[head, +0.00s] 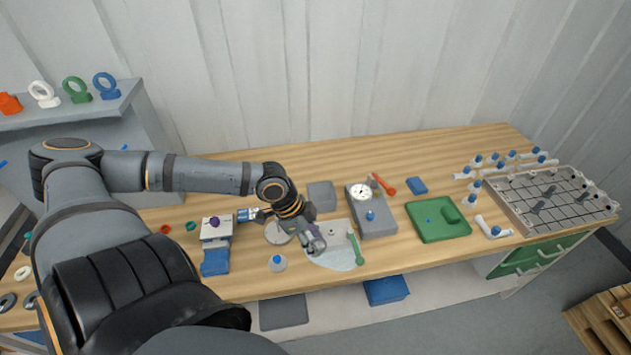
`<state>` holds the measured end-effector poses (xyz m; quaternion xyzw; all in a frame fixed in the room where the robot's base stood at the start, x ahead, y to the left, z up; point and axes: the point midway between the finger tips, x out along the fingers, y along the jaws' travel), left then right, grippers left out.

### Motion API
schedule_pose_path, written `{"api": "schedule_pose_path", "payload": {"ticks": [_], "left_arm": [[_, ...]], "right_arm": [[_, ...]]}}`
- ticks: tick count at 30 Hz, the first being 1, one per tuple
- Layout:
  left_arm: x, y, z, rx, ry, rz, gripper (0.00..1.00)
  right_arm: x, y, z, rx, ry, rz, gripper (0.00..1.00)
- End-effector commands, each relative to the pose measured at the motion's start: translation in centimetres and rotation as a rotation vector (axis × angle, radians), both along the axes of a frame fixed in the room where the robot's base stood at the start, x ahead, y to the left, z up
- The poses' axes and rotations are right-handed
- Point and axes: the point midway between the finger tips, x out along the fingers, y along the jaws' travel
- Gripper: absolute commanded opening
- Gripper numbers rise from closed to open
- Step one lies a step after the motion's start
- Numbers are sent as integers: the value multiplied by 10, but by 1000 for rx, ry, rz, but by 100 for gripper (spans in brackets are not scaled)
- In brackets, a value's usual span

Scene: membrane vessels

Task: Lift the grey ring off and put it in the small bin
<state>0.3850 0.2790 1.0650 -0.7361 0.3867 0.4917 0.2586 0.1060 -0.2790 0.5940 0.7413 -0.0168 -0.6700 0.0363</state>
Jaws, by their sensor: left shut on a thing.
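My left gripper (315,243) is over the middle of the bench, above a pale patch and a light grey plate (337,233). It is shut on a small grey thing, mostly hidden by the fingers; I cannot tell for certain that it is the grey ring. A round silver-grey piece (277,236) lies just left of the gripper, partly covered by my arm. A small grey box (321,195) stands behind the gripper. I cannot tell which container is the small bin. My right gripper is not in view.
A grey block with a dial gauge (360,192) and a green tray (437,232) stand to the right. A large grey rack (550,205) fills the right end.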

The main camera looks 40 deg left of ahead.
Motion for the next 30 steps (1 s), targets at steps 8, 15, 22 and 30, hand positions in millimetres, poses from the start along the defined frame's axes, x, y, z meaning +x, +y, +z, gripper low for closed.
{"api": "schedule_pose_path", "payload": {"ticks": [8,15,22,30], "left_arm": [[-1,0,5,0,0,-1,29],[-1,0,23,0,0,0,29],[-1,0,31,0,0,-1,29],[8,1,24,-12,-6,27,29]], "right_arm": [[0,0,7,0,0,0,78],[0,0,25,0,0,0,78],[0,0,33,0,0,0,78],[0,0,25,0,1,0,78]]}}
